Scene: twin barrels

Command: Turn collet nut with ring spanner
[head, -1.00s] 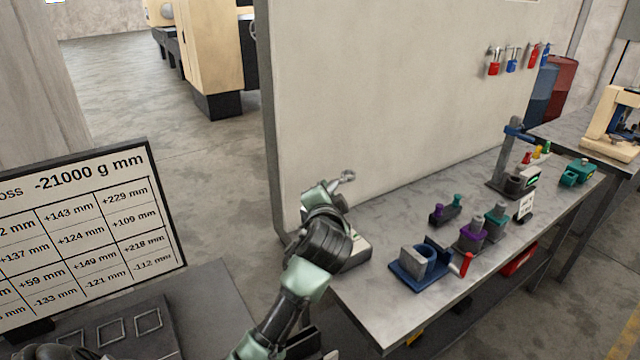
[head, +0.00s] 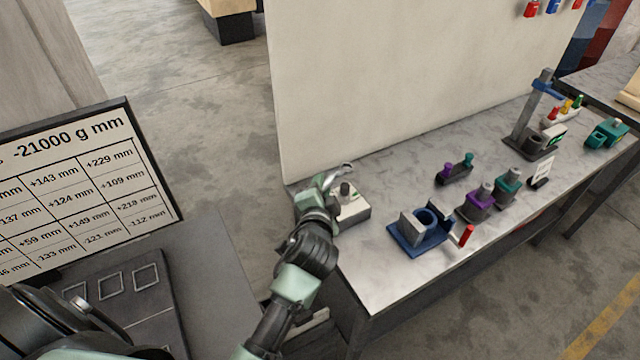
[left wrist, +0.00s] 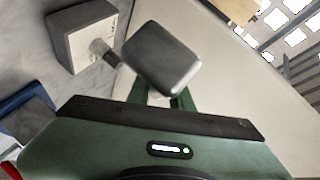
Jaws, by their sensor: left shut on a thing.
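My left gripper (head: 328,183) is at the near left end of the bench, shut on what looks like the ring spanner (head: 347,168); its pale metal end sticks out past the fingers. In the left wrist view a blurred grey metal piece (left wrist: 160,60) shows at the fingers. Beside the gripper, to its right, a pale block (head: 354,212) carries an upright dark peg (head: 345,189); the block also shows in the left wrist view (left wrist: 78,35). The spanner looks apart from the peg. I cannot tell which part is the collet nut. My right gripper is out of view.
A blue fixture (head: 420,245) with a ring and red handle sits right of the block. Purple-topped (head: 477,205) and teal-topped (head: 508,186) holders and a post stand (head: 530,125) stand farther along. A panel (head: 400,80) rises behind the bench. The bench's front left is clear.

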